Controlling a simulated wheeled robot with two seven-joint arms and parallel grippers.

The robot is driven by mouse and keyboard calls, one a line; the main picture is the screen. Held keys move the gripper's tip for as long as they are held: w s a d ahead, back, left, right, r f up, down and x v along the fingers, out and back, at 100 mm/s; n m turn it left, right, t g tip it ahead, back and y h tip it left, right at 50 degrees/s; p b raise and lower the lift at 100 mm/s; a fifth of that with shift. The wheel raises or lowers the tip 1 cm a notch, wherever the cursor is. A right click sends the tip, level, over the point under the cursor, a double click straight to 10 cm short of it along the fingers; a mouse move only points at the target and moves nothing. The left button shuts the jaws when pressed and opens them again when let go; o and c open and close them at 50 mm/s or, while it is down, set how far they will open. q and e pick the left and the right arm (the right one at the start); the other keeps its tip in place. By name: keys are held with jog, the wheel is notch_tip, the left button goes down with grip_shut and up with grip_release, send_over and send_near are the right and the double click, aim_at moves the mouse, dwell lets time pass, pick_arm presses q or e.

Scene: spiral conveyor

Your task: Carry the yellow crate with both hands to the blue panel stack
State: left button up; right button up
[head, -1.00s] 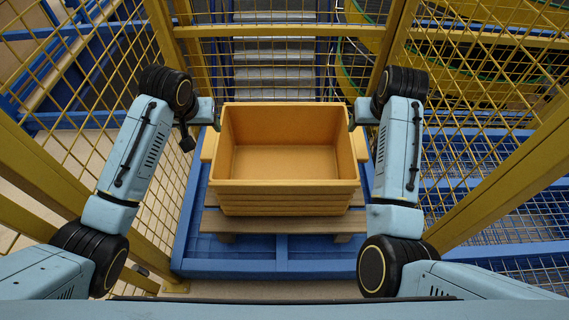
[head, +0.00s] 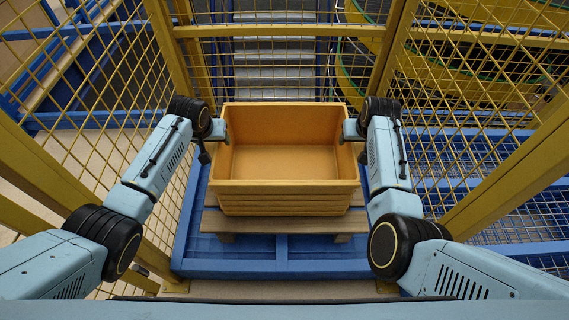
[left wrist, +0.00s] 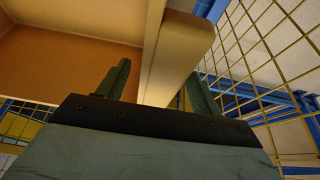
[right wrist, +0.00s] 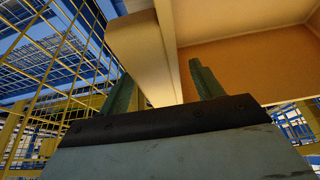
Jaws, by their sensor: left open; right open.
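The yellow crate (head: 284,187) is empty and sits upright on a wooden pallet (head: 285,223) in front of me. My left gripper (head: 221,130) is at the crate's left side and my right gripper (head: 350,130) is at its right side. In the left wrist view, the open fingers (left wrist: 160,84) stand on either side of the crate's side wall and rim (left wrist: 172,65). In the right wrist view, the open fingers (right wrist: 163,86) likewise straddle the opposite side wall and rim (right wrist: 147,55). I cannot make out a blue panel stack for sure.
The pallet rests on a blue frame (head: 230,268). Yellow mesh fences (head: 88,100) close in on the left and right. Behind the crate are a yellow crossbar (head: 280,31) and grey rollers or steps (head: 275,72). A yellow and green spiral conveyor (head: 370,70) stands at the back right.

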pick_arm(q)
grip_shut()
pick_arm(e)
grip_shut()
pick_arm(q)
jog(key=shift+r, duration=0.2)
pick_arm(e)
jog(key=shift+r, duration=0.2)
